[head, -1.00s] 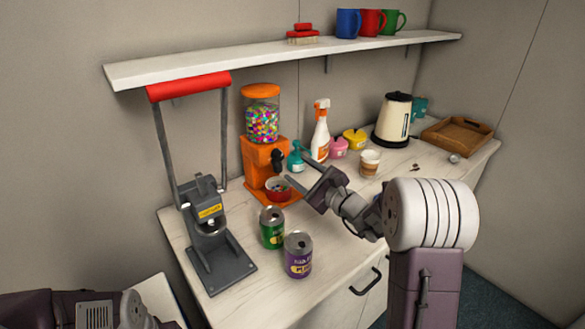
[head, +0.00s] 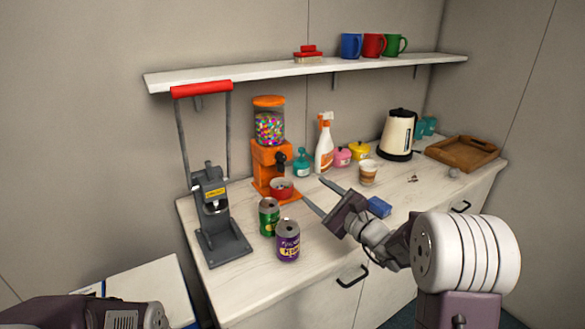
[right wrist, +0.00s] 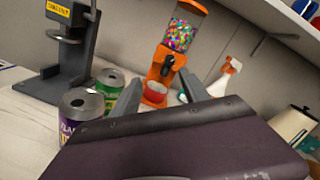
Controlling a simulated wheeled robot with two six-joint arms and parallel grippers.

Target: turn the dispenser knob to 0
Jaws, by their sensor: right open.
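The orange dispenser (head: 270,152), with a clear globe of coloured candy, stands at the back of the counter. Its black knob (head: 280,160) is on the front; its setting is too small to read. A red bowl (head: 281,188) sits at its base. My right gripper (head: 313,189) is open and empty, in front of and to the right of the dispenser, apart from the knob. In the right wrist view the knob (right wrist: 168,61) shows beyond and above the open fingers (right wrist: 160,88). Part of my left arm shows at the lower left, but not its gripper.
A green can (head: 269,218) and a purple can (head: 288,241) stand in front of the dispenser. A grey press (head: 222,246) is on the left.

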